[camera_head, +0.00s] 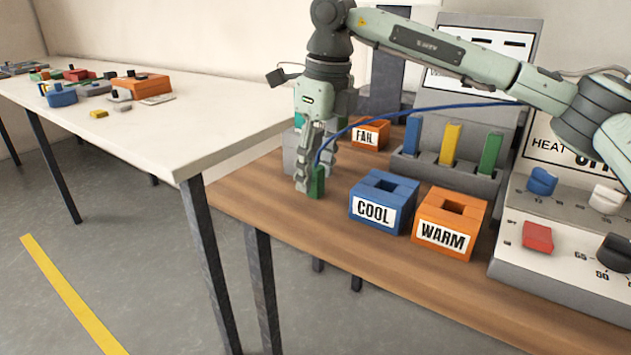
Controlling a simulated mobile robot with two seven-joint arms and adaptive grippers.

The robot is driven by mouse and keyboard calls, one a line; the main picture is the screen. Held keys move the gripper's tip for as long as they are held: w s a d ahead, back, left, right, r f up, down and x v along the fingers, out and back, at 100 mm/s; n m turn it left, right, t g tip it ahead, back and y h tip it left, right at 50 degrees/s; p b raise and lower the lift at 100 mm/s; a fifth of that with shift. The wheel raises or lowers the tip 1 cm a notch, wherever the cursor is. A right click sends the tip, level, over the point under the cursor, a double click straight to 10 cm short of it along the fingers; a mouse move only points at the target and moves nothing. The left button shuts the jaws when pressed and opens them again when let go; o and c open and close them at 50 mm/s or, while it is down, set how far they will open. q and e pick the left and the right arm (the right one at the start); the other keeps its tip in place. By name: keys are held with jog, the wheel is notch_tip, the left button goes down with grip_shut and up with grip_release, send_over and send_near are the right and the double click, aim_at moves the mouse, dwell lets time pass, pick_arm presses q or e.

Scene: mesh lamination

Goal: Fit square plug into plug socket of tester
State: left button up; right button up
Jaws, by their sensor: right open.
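A small green block (317,182), which looks like the plug, stands upright near the left end of the wooden table. A blue cable (400,110) arches from its top to the right. My right gripper (305,180) points down right at the green block, with its fingers open; whether they touch it cannot be told. A grey box (290,160) is behind the gripper and mostly hidden by it. The tester's plug socket cannot be made out. My left gripper is out of view.
A blue COOL box (385,183), an orange WARM box (462,207) and an orange FAIL box (374,122) stand on the wooden table (270,205). A rack (420,172) holds three coloured bars. A control panel (515,260) is at right. A white table (190,125) is at left.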

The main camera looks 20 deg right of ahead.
jog(key=shift+f, duration=0.65)
grip_shut()
jog(key=shift+r, duration=0.15)
